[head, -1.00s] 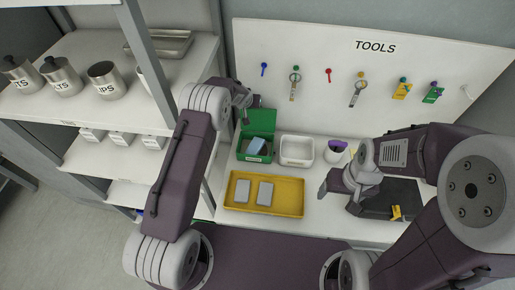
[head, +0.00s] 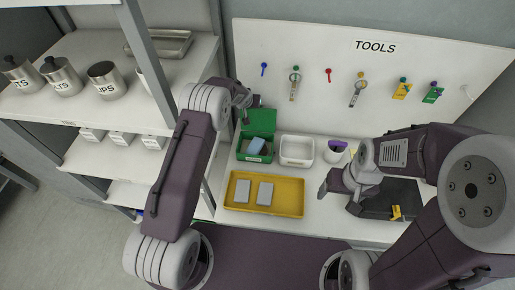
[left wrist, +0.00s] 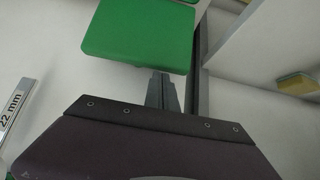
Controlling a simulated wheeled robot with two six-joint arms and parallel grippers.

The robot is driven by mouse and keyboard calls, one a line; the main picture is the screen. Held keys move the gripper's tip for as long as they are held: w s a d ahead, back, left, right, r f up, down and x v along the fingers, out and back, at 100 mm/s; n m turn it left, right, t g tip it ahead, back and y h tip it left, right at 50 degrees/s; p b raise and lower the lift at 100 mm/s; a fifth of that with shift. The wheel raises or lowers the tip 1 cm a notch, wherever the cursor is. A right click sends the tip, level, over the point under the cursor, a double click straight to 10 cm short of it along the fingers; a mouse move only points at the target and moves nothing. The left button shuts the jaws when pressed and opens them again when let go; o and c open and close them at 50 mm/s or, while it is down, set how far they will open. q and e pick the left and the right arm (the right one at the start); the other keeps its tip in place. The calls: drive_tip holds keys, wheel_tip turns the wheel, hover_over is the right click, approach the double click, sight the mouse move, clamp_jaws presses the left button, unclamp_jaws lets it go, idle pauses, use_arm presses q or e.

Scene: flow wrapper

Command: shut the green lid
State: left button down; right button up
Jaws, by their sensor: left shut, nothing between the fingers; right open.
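The green box (head: 254,157) stands on the worktop with its green lid (head: 262,121) raised open at the back. My left gripper (head: 245,120) is shut and empty, close to the left side of the raised lid. In the left wrist view the green lid (left wrist: 140,35) fills the upper middle, and the shut fingers (left wrist: 161,78) reach to its edge. I cannot tell whether they touch it. My right gripper (head: 325,188) is open and empty over the worktop, right of the yellow tray.
A yellow tray (head: 285,207) with two grey blocks lies in front of the green box. The tool board (head: 320,110) rises behind. Shelves with steel pots stand at the left.

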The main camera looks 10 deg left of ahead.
use_arm(q)
drive_tip(key=shift+s+f, duration=0.15)
drive_tip(key=shift+f, duration=0.15)
